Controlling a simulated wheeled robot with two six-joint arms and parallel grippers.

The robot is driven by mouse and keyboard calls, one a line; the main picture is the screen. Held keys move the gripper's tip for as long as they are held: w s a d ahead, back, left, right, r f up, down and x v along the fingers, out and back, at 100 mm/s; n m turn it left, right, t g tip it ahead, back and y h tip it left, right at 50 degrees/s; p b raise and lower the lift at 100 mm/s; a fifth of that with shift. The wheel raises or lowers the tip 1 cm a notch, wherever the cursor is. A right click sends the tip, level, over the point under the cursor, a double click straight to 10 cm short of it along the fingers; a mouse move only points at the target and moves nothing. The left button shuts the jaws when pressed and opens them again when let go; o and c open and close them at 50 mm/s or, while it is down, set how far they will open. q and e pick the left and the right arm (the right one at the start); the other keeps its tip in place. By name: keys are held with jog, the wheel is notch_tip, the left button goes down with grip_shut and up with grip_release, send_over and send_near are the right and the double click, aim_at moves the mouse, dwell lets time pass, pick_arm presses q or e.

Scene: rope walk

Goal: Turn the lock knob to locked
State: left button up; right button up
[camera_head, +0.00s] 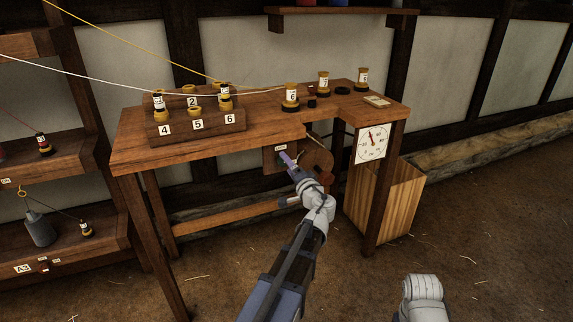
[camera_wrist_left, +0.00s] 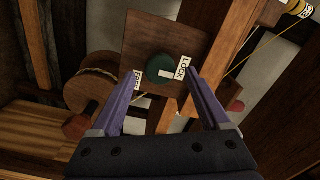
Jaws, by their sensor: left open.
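The lock knob (camera_wrist_left: 157,66) is a round green knob on a brown wooden panel (camera_wrist_left: 140,28). A second label, which seems to read FREE (camera_wrist_left: 138,80), is on the left. My left gripper (camera_wrist_left: 162,75) is open, with one purple finger on each side of the knob; I cannot tell whether they touch it. In the head view the left gripper (camera_head: 287,160) is at the panel under the table, and the knob is hidden. My right gripper is out of view.
The panel hangs below the wooden table (camera_head: 270,118), beside a round wooden reel (camera_head: 318,158). A dial gauge (camera_head: 371,144) and a wooden bin (camera_head: 400,200) are to the right. Numbered spools and racks stand on top. Shelves (camera_head: 60,160) are at left.

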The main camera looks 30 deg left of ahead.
pick_arm(q)
jog(key=v, duration=0.6)
dwell(0.4)
jog(key=s+d+f+n+g+h, duration=0.1)
jog(key=s+d+f+g+h, duration=0.25)
jog(key=s+d+f, duration=0.35)
jog(key=s+d+f+n+g+h, duration=0.1)
jog(key=s+d+f+g+h, duration=0.3)
jog(key=d+f, duration=0.5)
jog(key=s+d+f+m+g+h, duration=0.2)
jog(key=s+d+f+g+h, duration=0.3)
jog(key=s+d, duration=0.75)
notch_tip(320, 180, up, 34)
jog(key=t+p, duration=0.1)
jog(key=p, duration=3.4)
jog(key=shift+d, duration=0.5)
jog(key=shift+h, duration=0.25)
